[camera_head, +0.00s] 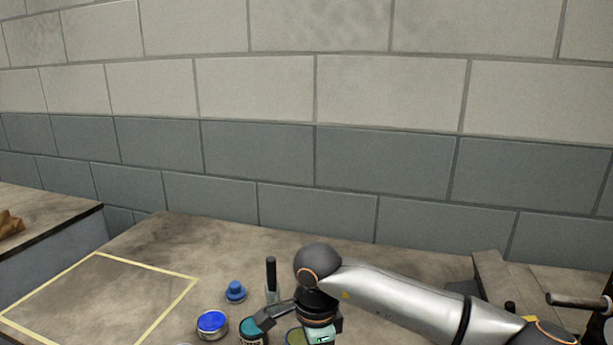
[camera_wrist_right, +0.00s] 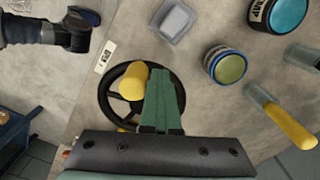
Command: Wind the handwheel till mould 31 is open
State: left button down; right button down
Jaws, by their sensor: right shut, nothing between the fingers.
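In the right wrist view, a black spoked handwheel (camera_wrist_right: 107,88) with a yellow knob (camera_wrist_right: 132,82) lies below my right gripper (camera_wrist_right: 166,80). The gripper's green fingers are together and empty. They cover the wheel's right part, just right of the knob; I cannot tell whether they touch it. A small white label (camera_wrist_right: 105,57) sits beside the wheel, its print too small to read. I cannot make out mould 31 or whether it is open. In the head view my right arm reaches in from the right, and the wheel is hidden. My left gripper is not in view.
Near the wheel are a clear square dish (camera_wrist_right: 174,20), an olive-lidded jar (camera_wrist_right: 228,68) and a yellow-handled tool (camera_wrist_right: 285,122). In the head view, a blue-lidded tin (camera_head: 212,323) and a blue knobbed object (camera_head: 235,291) stand beside a bare taped rectangle (camera_head: 95,300).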

jog(key=s+d, duration=0.1)
jog(key=s, duration=0.1)
jog(key=s+d, duration=0.1)
jog(key=s, duration=0.1)
jog(key=s+d, duration=0.1)
jog(key=s, duration=0.1)
jog(key=shift+s+f, duration=0.1)
jog(key=shift+s, duration=0.1)
jog(key=shift+w, duration=0.1)
jog(key=shift+w+r+p, duration=0.1)
jog(key=shift+r+p, duration=0.35)
jog(key=shift+r, duration=0.15)
notch_tip(320, 180, up, 4)
jog(key=shift+a+r+p, duration=0.1)
jog(key=shift+r+p, duration=0.05)
jog(key=shift+p, duration=1)
notch_tip(320, 180, up, 4)
jog(key=shift+f+p, duration=0.15)
jog(key=shift+p, duration=0.75)
